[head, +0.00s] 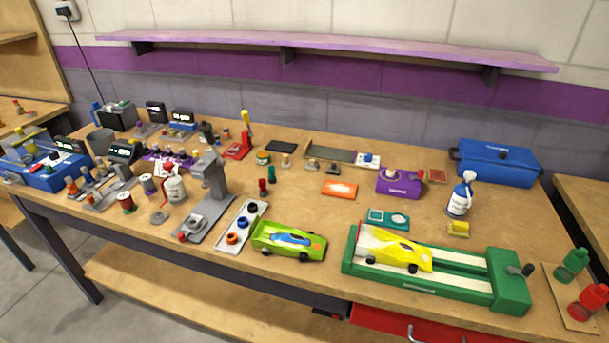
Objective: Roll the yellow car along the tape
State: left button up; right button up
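The yellow car (393,249) sits at the left end of a long green fixture (505,285) at the front right of the table. It has dark wheels and a pointed nose toward the right. Pale strips (460,272) run lengthwise along the fixture's bed, to the right of the car and behind it. I cannot tell for sure which of these is the tape. A dark handle or knob sticks out at the fixture's right end. Neither of my grippers shows in the head view.
A green car (288,240) stands left of the fixture, by a white tray (258,209) with colored rings. A white-and-blue bottle (460,198) and a yellow block (458,229) stand behind the fixture. Green (572,264) and red (588,302) bottles are at its right. The left side is crowded.

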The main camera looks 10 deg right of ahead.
aim_at(379, 245)
jog(key=i+j+z, duration=0.1)
jog(key=j+z, duration=0.2)
jog(key=z, duration=0.15)
jog(key=i+j+z, duration=0.1)
jog(key=j+z, duration=0.6)
jog(key=j, duration=1.65)
